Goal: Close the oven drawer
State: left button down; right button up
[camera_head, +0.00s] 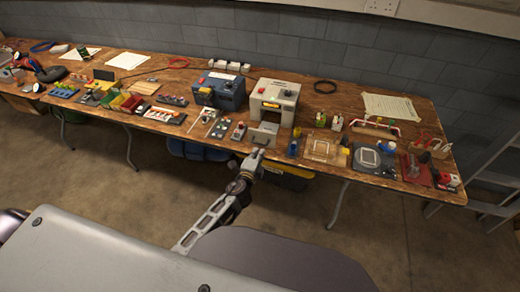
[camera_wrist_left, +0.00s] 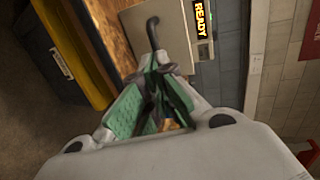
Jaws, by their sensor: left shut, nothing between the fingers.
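The oven (camera_head: 283,92) is a light grey box at the middle of the bench, with a yellow label on its front. Its drawer (camera_head: 263,133) shows as a grey panel standing out in front of the body, toward the bench's front edge. In the left wrist view the drawer's pale front (camera_wrist_left: 178,38) has a dark curved handle, beside a lit READY display (camera_wrist_left: 202,20). My left gripper (camera_head: 258,154) is shut and empty, just in front of the drawer. In the wrist view its green-padded fingers (camera_wrist_left: 157,70) meet close to the handle; contact cannot be told. My right gripper is not in view.
A blue box (camera_head: 218,92) stands left of the oven. Small parts, trays and tools cover the wooden bench (camera_head: 335,103) on both sides. A black bin with a yellow rim (camera_head: 287,172) is under the bench. The floor in front is open.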

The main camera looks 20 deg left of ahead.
aim_at(262, 145)
pick_arm(q)
jog(key=shift+x, duration=1.65)
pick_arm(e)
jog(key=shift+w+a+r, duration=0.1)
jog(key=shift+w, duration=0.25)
pick_arm(q)
jog(key=shift+w, duration=0.1)
jog(key=shift+r+x, duration=0.25)
jog(key=shift+x, duration=0.8)
jog(key=x, duration=0.2)
jog(key=r+b+x, duration=0.1)
jog(key=x, duration=0.1)
jog(key=b+x, duration=0.1)
jog(key=x, duration=0.1)
jog(key=shift+w+d+r, duration=0.1)
jog(key=shift+w+r, duration=0.05)
jog(key=shift+w, duration=0.4)
jog(key=b+x, duration=0.1)
jog(key=x, duration=0.1)
jog(key=r+b+x, duration=0.1)
jog(key=x, duration=0.1)
jog(key=shift+w+d+f, duration=0.1)
jog(key=shift+w, duration=0.85)
jog(key=shift+r, duration=0.3)
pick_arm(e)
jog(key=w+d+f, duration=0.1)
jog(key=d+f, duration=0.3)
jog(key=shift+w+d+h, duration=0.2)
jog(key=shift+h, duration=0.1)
